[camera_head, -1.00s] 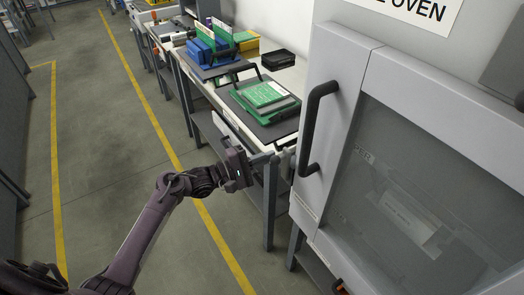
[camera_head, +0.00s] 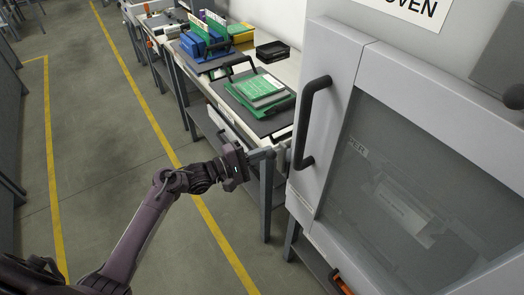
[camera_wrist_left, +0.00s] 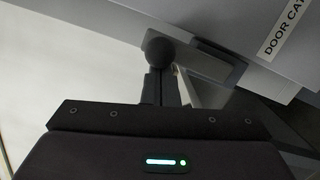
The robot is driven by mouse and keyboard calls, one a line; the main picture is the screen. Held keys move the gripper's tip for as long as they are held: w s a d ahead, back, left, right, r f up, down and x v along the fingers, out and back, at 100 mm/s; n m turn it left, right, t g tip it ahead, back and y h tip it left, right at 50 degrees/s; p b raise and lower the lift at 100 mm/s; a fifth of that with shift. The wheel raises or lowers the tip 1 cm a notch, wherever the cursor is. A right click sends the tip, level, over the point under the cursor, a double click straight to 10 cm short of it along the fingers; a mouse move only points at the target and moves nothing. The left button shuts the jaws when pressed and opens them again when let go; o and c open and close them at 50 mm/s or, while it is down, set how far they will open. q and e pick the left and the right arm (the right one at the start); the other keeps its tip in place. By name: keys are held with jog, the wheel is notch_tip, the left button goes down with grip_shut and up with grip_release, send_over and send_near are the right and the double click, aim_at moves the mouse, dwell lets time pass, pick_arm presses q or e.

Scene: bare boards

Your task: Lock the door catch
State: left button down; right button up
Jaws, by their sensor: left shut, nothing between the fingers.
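The oven door (camera_head: 400,190) is grey with a dark window and a black bar handle (camera_head: 310,120). It looks closed against the oven. The door catch is at the oven's left side. In the left wrist view its dark round knob (camera_wrist_left: 158,50) and grey bracket (camera_wrist_left: 207,66) lie beside a label (camera_wrist_left: 284,32) reading "DOOR CAT", cut off by the frame. My left gripper (camera_head: 270,154) is beside the catch, left of the handle. Its fingers (camera_wrist_left: 160,85) are together, with the knob just beyond their tips. I cannot tell whether they touch it. My right gripper is not in view.
A workbench (camera_head: 203,85) left of the oven carries a green board fixture (camera_head: 262,90), a black tray (camera_head: 272,50) and blue racks (camera_head: 203,46). An orange part (camera_head: 341,283) shows low under the oven. The floor at left is open, with yellow lines.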

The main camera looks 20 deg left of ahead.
aim_at(270, 159)
pick_arm(q)
jog(key=shift+s, duration=0.1)
jog(key=d+m+p, duration=0.1)
jog(key=s+m+p, duration=0.1)
jog(key=m+p, duration=0.1)
jog(key=shift+s+d+r+g, duration=0.1)
jog(key=shift+d+r+g, duration=0.2)
jog(key=shift+d+r, duration=0.05)
jog(key=shift+s+d+f+m+p, duration=0.1)
jog(key=shift+s+d+m+p, duration=0.4)
jog(key=shift+m, duration=0.4)
jog(key=shift+s+d+f+m+y+p, duration=0.3)
jog(key=shift+s+d+f+m, duration=0.45)
jog(key=shift+m, duration=1)
jog(key=shift+s+d+f+m+y+p, duration=0.1)
jog(key=shift+s+d+f+m+y, duration=0.35)
jog(key=shift+d+f+m, duration=0.9)
jog(key=shift+s+d+f+m+y+p, duration=0.3)
jog(key=shift+s+f+m, duration=0.35)
jog(key=shift+m, duration=1.45)
jog(key=shift+d+f, duration=0.1)
